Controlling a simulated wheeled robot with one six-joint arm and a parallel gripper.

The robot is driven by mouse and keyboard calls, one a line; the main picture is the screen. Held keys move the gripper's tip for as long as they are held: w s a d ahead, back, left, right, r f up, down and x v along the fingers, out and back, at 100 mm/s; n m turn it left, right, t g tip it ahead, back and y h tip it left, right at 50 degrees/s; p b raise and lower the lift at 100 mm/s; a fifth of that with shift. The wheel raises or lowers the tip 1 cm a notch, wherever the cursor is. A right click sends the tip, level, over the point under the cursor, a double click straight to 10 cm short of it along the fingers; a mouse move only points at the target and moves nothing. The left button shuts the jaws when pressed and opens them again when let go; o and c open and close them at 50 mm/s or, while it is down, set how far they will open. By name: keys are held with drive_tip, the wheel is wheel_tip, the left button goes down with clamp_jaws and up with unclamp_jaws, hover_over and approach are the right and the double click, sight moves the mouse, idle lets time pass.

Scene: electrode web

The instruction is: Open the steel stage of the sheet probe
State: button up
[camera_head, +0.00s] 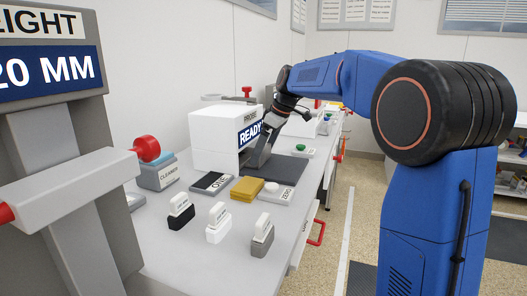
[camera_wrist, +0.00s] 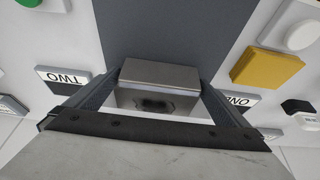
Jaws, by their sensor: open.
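The sheet probe (camera_head: 214,140) is a white box with a blue "READY" display, on the bench in the head view. My gripper (camera_head: 258,160) reaches down at the probe's front, over a dark grey mat (camera_head: 285,172). In the wrist view my gripper (camera_wrist: 160,80) is open, with a finger on each side of a steel block (camera_wrist: 160,74), which looks like the stage's front. A shiny plate with a dark smudge (camera_wrist: 152,104) lies between the fingers too. I cannot tell whether the fingers touch the steel. The head view hides the stage behind my gripper.
Several small labelled blocks (camera_head: 218,222) stand nearer. A grey display post (camera_head: 60,150) rises at left.

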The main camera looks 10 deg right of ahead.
drive_tip(key=shift+f, duration=0.1)
drive_tip(key=shift+c, duration=0.6)
drive_tip(key=c, duration=1.1)
drive_tip(key=s+d, duration=0.2)
drive_tip(key=d, duration=0.1)
drive_tip(key=s+d, duration=0.3)
drive_tip(key=d, duration=0.1)
drive_tip(key=s+d, duration=0.3)
drive_tip(key=d, duration=0.1)
drive_tip(key=shift+s+d, duration=0.15)
drive_tip(key=shift+d, duration=0.1)
drive_tip(key=o, duration=1.2)
